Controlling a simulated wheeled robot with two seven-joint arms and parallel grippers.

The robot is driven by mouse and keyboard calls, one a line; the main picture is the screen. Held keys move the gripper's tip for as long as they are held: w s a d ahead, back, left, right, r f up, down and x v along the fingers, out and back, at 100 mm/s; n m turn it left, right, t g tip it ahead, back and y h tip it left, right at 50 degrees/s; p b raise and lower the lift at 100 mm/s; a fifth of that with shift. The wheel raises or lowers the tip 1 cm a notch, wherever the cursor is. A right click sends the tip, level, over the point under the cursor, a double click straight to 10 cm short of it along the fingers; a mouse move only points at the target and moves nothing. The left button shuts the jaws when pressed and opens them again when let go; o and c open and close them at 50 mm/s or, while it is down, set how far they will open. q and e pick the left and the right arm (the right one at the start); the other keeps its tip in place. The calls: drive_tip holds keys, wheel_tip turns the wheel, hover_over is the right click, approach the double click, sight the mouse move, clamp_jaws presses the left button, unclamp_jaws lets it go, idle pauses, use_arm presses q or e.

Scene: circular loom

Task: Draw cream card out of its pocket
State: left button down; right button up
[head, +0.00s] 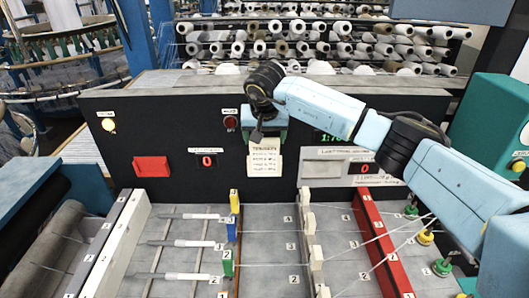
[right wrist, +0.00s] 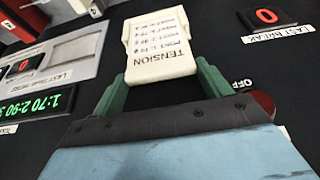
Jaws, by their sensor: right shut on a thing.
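The cream card (head: 264,161), headed TENSION with several handwritten lines, is upright against the front of the black panel (head: 310,110). It also shows in the right wrist view (right wrist: 160,42), upside down. My right gripper (head: 262,138) is at the card's top edge. In the right wrist view its two green fingers (right wrist: 161,88) are shut on the TENSION end of the card. I cannot tell the pocket apart from the card's lower part. My left gripper is not in view.
A red lamp (head: 231,122) labelled OFF is close left of the gripper. A red block (head: 151,166) and a digit display (head: 207,161) are on the panel's left. Below lies a grey bed with coloured numbered posts (head: 235,201) and a red bar (head: 382,245). Thread spools fill the back.

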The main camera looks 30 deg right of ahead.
drive_tip(key=shift+c, duration=1)
drive_tip(key=shift+r, duration=0.15)
drive_tip(key=shift+r+p, duration=0.4)
drive_tip(key=shift+r, duration=0.05)
drive_tip(key=shift+r+p, duration=2.1)
drive_tip(key=shift+r, duration=1.15)
drive_tip(key=shift+f, duration=0.1)
